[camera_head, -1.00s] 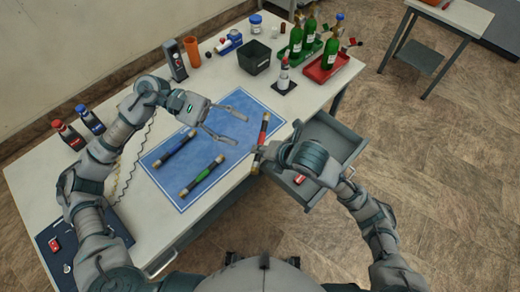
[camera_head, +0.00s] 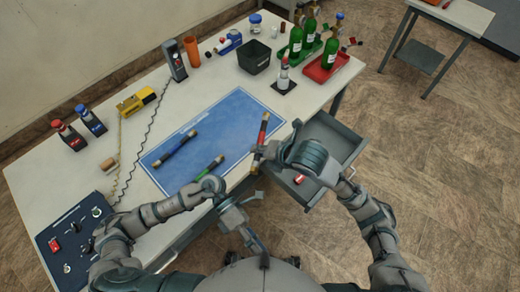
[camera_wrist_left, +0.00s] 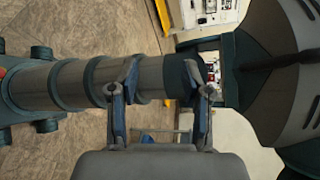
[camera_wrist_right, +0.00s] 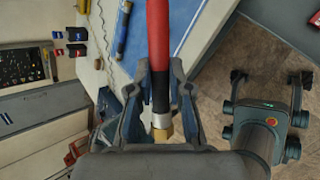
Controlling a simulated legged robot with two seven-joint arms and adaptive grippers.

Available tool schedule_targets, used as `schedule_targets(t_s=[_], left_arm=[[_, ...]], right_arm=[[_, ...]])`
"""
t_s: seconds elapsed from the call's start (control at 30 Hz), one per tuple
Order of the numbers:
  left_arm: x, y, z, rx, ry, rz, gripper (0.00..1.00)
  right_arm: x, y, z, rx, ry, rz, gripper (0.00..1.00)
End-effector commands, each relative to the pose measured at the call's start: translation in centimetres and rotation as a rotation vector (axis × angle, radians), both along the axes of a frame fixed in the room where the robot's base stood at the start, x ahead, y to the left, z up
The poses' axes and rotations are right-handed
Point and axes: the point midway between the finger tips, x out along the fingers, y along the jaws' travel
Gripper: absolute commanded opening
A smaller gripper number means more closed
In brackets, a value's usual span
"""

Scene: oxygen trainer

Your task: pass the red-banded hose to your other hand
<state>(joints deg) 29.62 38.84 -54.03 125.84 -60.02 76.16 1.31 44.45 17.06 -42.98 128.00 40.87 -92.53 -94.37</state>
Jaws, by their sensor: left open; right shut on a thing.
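The red-banded hose (camera_head: 263,128) stands out from my right gripper (camera_head: 258,153) at the right edge of the blue mat. In the right wrist view the hose (camera_wrist_right: 158,40) shows a red length, a black part and a brass end between my right fingers (camera_wrist_right: 160,100). My right gripper is shut on it near that end. My left gripper (camera_head: 257,222) is open and empty, in front of the table edge near my body, below and apart from the hose. In the left wrist view its two fingers (camera_wrist_left: 160,95) are spread, with my own arm parts behind them.
A blue-banded hose (camera_head: 177,146) and a green-banded hose (camera_head: 208,167), partly hidden by my left arm, lie on the blue mat (camera_head: 236,112). An open drawer (camera_head: 338,140) juts out beside my right gripper. Green bottles (camera_head: 296,40) and a black bin (camera_head: 254,60) stand farther back.

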Motion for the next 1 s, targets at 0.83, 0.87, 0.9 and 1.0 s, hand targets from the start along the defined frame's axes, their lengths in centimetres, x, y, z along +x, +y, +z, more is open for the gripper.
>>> schedule_targets(t_s=[0.83,0.87,0.9,1.0], left_arm=[[23.1,-3.9,-27.6,0.226,0.826,1.929,0.48],[23.0,-2.6,-29.0,0.255,0.896,1.981,0.48],[22.7,-0.9,-30.7,0.292,0.995,2.046,0.48],[21.3,3.2,-34.9,0.371,1.242,2.196,0.48]], right_arm=[[0.0,0.1,0.0,0.000,-0.002,0.000,0.00],[0.0,0.1,0.0,0.000,-0.002,0.000,0.00],[0.0,0.1,0.0,0.000,-0.002,0.000,0.00],[0.0,0.1,0.0,0.000,0.000,0.000,0.00]])
